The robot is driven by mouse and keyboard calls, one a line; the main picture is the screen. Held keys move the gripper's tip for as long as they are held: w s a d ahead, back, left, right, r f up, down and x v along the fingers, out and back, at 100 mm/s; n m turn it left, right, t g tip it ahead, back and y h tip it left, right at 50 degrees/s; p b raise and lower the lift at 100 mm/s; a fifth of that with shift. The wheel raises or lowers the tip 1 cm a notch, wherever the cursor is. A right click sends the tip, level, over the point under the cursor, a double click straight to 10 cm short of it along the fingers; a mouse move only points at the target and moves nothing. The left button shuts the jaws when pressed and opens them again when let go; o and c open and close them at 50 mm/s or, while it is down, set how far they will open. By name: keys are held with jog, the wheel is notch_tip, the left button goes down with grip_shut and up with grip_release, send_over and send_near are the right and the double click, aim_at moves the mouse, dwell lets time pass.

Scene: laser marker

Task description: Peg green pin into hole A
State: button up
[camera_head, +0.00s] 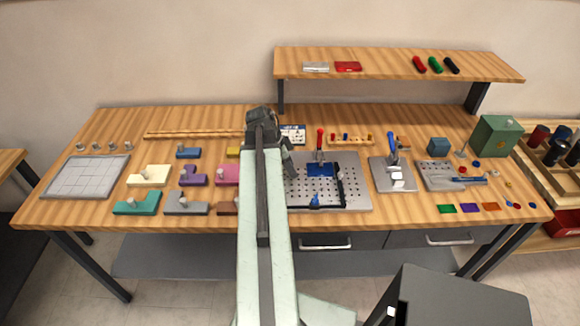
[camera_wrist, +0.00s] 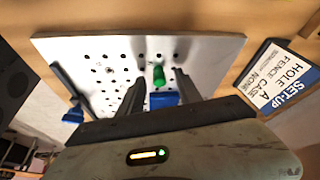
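The green pin (camera_wrist: 158,76) shows in the wrist view between my gripper's fingers. My gripper (camera_wrist: 161,82) is open, with a visible gap on both sides of the pin. The pin is over or on the pale perforated plate (camera_wrist: 205,47); I cannot tell whether its lower end sits in a hole. In the head view the plate (camera_head: 358,187) lies right of my arm, which hides its left part and the pin. The set-up card (camera_wrist: 283,82), reading "HOLE A", lies beside the plate; it also shows in the head view (camera_head: 293,134).
A blue block (camera_wrist: 165,97) is close to the pin. A blue clamp (camera_wrist: 72,112) is at the plate's edge. A red-handled toggle clamp (camera_head: 320,145) stands on the plate. A wooden pin rack (camera_head: 350,139) lies behind it, under the raised shelf (camera_head: 400,66).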

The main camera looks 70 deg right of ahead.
jog(key=p+v, duration=0.7)
jog(key=shift+r, duration=0.35)
jog(key=shift+w+a, duration=0.1)
jog(key=shift+w, duration=0.05)
